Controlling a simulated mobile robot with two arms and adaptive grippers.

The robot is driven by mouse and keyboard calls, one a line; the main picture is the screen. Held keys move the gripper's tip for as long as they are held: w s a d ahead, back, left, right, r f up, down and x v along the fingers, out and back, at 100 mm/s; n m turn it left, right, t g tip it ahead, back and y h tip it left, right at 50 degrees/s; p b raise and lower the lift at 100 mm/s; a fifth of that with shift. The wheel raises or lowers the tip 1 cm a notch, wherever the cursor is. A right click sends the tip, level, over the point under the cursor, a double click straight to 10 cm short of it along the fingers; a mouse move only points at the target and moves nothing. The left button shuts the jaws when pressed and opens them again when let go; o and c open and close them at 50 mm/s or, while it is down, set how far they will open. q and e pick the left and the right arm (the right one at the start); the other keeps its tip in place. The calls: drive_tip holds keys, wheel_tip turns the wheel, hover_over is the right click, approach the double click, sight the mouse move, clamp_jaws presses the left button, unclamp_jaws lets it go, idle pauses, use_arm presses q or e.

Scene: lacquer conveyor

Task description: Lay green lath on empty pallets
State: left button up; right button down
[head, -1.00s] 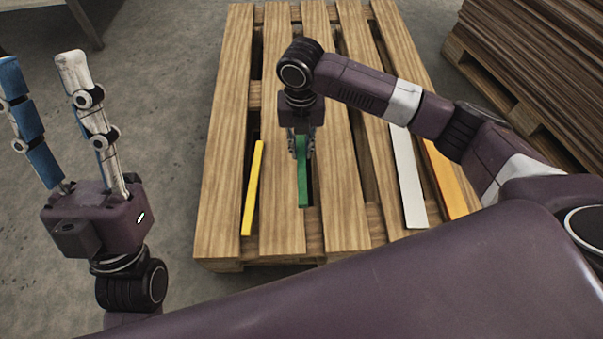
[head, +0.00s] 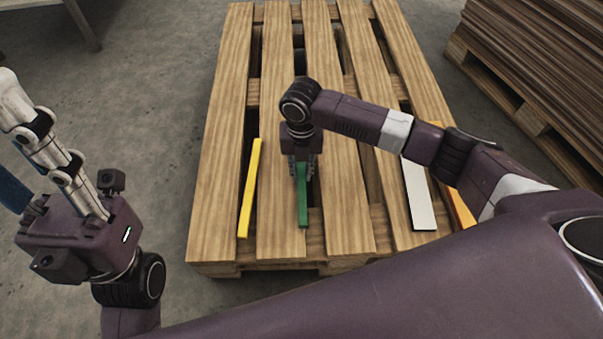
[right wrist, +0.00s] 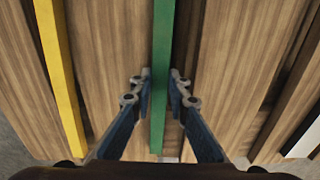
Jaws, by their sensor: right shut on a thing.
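The green lath (head: 303,208) is over the near half of the wooden pallet (head: 222,170), roughly along its slats. My right gripper (head: 302,172) points down and is shut on the lath. In the right wrist view the green lath (right wrist: 162,50) runs between both fingertips (right wrist: 160,88). I cannot tell whether the lath touches the slats or hangs just above them. My left gripper (head: 22,145) is open and empty left of the pallet, its fingers spread and partly cut off by the picture edge.
A yellow lath (head: 250,190) lies on the pallet left of the green one. A white lath (head: 418,195) and an orange lath (head: 461,208) lie at its right. A stack of brown boards (head: 540,55) stands on another pallet at the right.

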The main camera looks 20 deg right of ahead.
drive_tip(key=shift+r, duration=0.15)
drive_tip(key=c, duration=1.8)
unclamp_jaws()
drive_tip(key=shift+c, duration=0.2)
